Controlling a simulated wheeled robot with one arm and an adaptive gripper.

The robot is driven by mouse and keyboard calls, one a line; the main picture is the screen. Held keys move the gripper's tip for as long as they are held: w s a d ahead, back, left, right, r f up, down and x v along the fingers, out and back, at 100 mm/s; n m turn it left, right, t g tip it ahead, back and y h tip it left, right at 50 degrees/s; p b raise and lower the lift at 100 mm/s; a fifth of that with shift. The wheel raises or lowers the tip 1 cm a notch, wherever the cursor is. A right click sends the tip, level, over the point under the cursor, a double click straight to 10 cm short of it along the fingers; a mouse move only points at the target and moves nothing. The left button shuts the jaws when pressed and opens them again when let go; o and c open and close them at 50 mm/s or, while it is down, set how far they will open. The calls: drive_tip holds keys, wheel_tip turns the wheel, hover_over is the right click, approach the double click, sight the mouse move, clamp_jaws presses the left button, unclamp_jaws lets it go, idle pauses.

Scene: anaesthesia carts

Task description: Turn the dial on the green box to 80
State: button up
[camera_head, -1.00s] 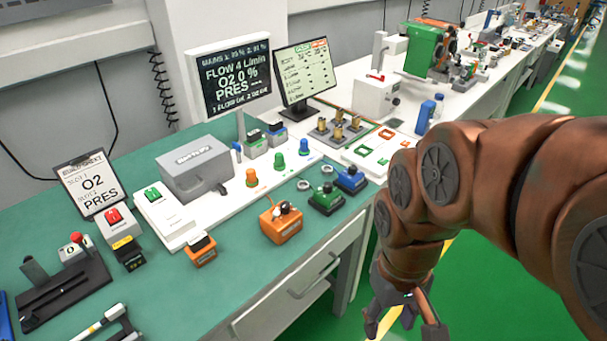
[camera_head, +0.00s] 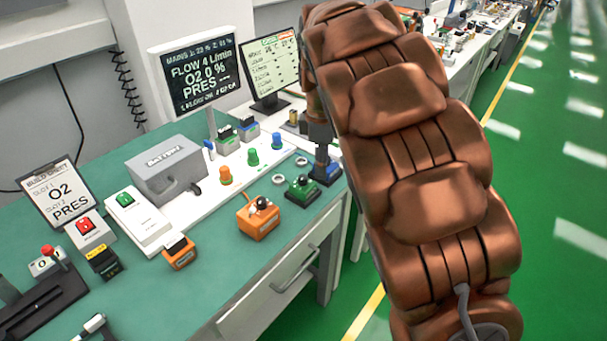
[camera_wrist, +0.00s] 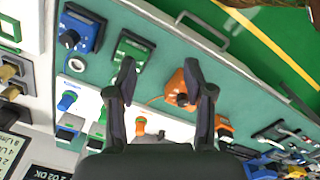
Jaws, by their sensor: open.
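The green box (camera_head: 302,192) stands on the teal bench near its front edge, with a dark dial (camera_head: 302,181) on top. In the wrist view the green box (camera_wrist: 131,46) is at the upper left, partly covered by one finger, and its dial is hard to make out. My gripper (camera_wrist: 160,75) is open and empty, its fingers spread over the bench between the green box and the orange box (camera_wrist: 177,83). In the head view my gripper (camera_head: 322,152) hangs near the blue box (camera_head: 327,172), its fingertips unclear. The dial's number cannot be read.
The orange box (camera_head: 258,221) with a similar dial stands left of the green box. Orange (camera_head: 225,175), green (camera_head: 252,157) and blue (camera_head: 276,140) knobs rise from a white panel behind. A monitor (camera_head: 192,78) reads FLOW 4 L/min, O2 0 %. A drawer handle (camera_head: 295,270) projects in front.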

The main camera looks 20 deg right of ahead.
sight(303, 177)
drive_tip(key=w+n, duration=0.1)
drive_tip(key=w, duration=0.1)
drive_tip(key=w+a+f+n, duration=0.1)
drive_tip(key=w+n, duration=0.1)
drive_tip(key=w+f+n, duration=0.1)
drive_tip(key=w, duration=0.2)
drive_tip(key=shift+a+f, duration=0.2)
drive_tip(key=shift+a, duration=0.2)
drive_tip(key=shift+w+a+f+n, duration=0.2)
drive_tip(key=shift+w+f+n, duration=0.1)
drive_tip(key=shift+w+n, duration=0.2)
drive_tip(key=shift+f+p, duration=1.15)
drive_tip(key=shift+f, duration=2.6)
clamp_jaws()
